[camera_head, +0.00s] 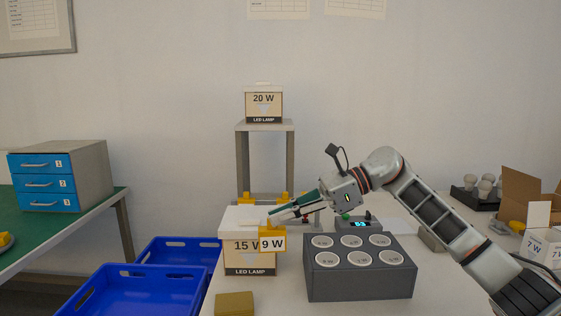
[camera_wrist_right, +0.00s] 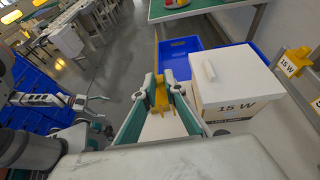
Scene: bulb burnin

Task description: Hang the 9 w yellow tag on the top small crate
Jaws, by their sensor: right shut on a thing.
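The yellow 9 W tag (camera_head: 272,243) hangs from the tips of my right gripper (camera_head: 272,217), in front of the right side of the 15 W box. In the right wrist view the right gripper (camera_wrist_right: 160,88) is shut on the tag's yellow upper part (camera_wrist_right: 161,98); its label is not readable there. Blue crates (camera_head: 130,292) stand low at the left, one behind another (camera_head: 180,250).
The 15 W box (camera_head: 235,262) stands beside the tag, with the grey bulb socket block (camera_head: 360,281) to its right. A 20 W box (camera_head: 264,104) stands on the raised shelf (camera_head: 245,127). Yellow tags (camera_wrist_right: 297,61) hang near it. More blue crates (camera_wrist_right: 25,78) are at the wrist view's left.

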